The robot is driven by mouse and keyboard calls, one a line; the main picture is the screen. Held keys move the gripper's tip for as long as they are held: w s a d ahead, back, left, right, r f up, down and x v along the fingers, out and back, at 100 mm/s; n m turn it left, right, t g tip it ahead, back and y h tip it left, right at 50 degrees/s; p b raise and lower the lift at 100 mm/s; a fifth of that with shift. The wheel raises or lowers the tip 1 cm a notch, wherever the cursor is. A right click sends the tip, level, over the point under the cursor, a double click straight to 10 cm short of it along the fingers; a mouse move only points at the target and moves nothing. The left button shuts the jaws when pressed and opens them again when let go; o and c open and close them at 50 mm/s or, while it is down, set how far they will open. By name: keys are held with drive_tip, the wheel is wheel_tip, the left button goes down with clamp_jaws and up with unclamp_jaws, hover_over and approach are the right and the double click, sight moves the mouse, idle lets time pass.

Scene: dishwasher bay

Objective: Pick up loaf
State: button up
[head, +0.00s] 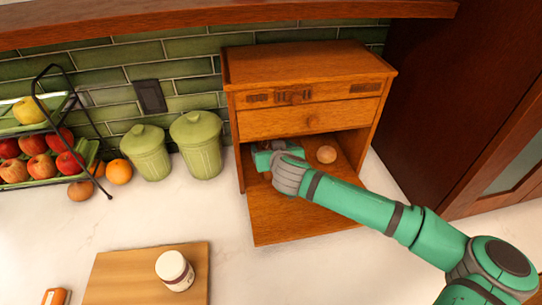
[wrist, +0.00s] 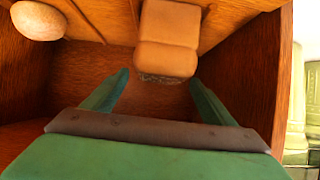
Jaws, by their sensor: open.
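The loaf (wrist: 167,40), tan and block-shaped with a darker near end, lies inside the wooden bread box (head: 250,200). In the wrist view it is at the top middle, ahead of and roughly between my fingertips. My gripper (wrist: 160,77) is open and reaches into the box, with nothing between its fingers. The loaf's near end looks close to the fingertips, but I see no clear contact. In the head view my gripper (head: 266,156) is inside the left part of the opening, and the loaf is hidden there behind my gripper and arm.
A round brown item (head: 326,154) sits in the box, also at the wrist view's upper left (wrist: 38,20). The box's side walls are close. Green canisters (head: 200,145) and a fruit rack (head: 45,165) stand left. A cutting board (head: 130,275) holds a jar (head: 174,270).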

drive_tip(key=shift+f+x, duration=0.25)
drive_tip(key=shift+x, duration=2.55)
drive_tip(key=shift+s, duration=0.1)
drive_tip(key=c, duration=1.2)
drive_tip(key=shift+s, duration=0.15)
drive_tip(key=shift+c, duration=0.8)
drive_tip(key=shift+r, duration=0.1)
